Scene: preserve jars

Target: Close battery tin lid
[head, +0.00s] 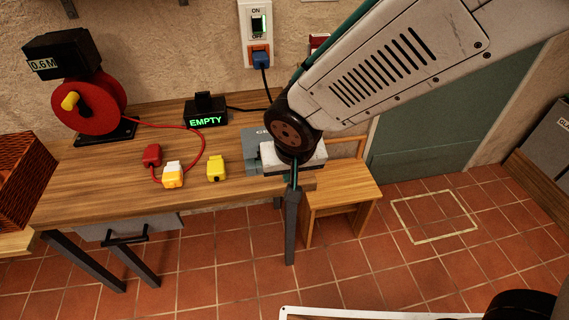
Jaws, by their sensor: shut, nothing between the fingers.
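A grey tin (252,160), which looks like the battery tin, stands at the right end of the wooden table. A grey panel with partly hidden lettering (262,134) shows at its back and may be its lid. My gripper (294,182) points down at the table's front right corner, in front of and to the right of the tin. Its fingers are shut and empty. My arm and the pale gripper body hide most of the tin, so I cannot tell how far the lid is open or whether my gripper touches it.
On the table (110,185) are a red cable reel (95,108), a red connector (151,155), a white-orange plug (173,174), a yellow plug (216,168) and a box reading EMPTY (205,120). A wooden stool (342,194) stands right of the table. Floor at right is clear.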

